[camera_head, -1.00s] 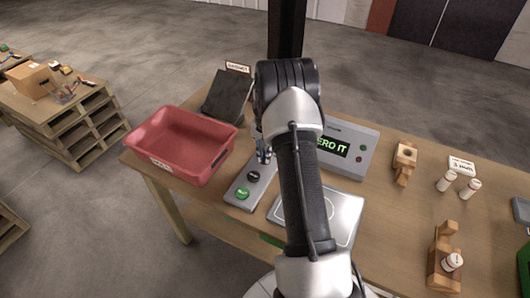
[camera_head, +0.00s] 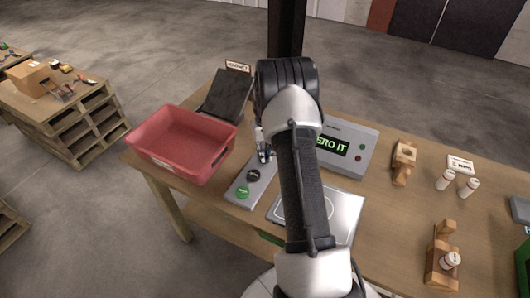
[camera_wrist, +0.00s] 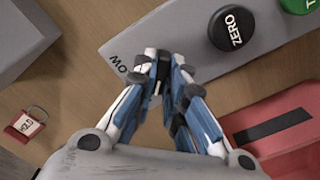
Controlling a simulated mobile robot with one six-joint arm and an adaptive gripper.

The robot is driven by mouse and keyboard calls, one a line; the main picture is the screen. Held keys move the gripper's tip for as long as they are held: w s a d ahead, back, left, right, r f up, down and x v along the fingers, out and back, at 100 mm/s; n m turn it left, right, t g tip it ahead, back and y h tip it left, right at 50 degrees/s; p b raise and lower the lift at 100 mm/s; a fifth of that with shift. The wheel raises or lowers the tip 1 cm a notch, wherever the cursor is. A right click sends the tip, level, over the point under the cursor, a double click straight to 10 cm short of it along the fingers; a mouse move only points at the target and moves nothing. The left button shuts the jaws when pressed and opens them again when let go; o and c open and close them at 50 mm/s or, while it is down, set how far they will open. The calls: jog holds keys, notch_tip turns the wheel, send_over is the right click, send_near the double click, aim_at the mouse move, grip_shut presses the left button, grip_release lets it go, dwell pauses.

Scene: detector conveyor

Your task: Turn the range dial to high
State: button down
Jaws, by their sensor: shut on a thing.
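My gripper (camera_head: 263,153) points down at the far end of a grey button panel (camera_head: 238,188). In the wrist view my gripper (camera_wrist: 160,64) is shut, its fingertips together over the end of the panel (camera_wrist: 170,35). The range dial is hidden by the fingers; they close on a small part there, presumably the dial, and its pointing direction cannot be seen. Printed letters, "OW" readable, show just left of the fingertips. A black ZERO button (camera_wrist: 231,28) and a green button (camera_wrist: 300,4) lie along the same panel; the green button also shows in the head view (camera_head: 243,192).
A red tray (camera_head: 180,145) stands left of the panel. A grey display unit (camera_head: 350,149) and a flat metal plate (camera_head: 343,215) are to the right. A red tag (camera_wrist: 25,124) lies near the gripper. Wooden holders (camera_head: 404,162) and white vials (camera_head: 446,180) stand farther right.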

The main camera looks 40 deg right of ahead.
dwell(0.4)
jog(key=c, duration=1.6)
grip_release()
jog(key=shift+c, duration=0.2)
jog(key=shift+r, duration=0.1)
notch_tip(320, 180, up, 12)
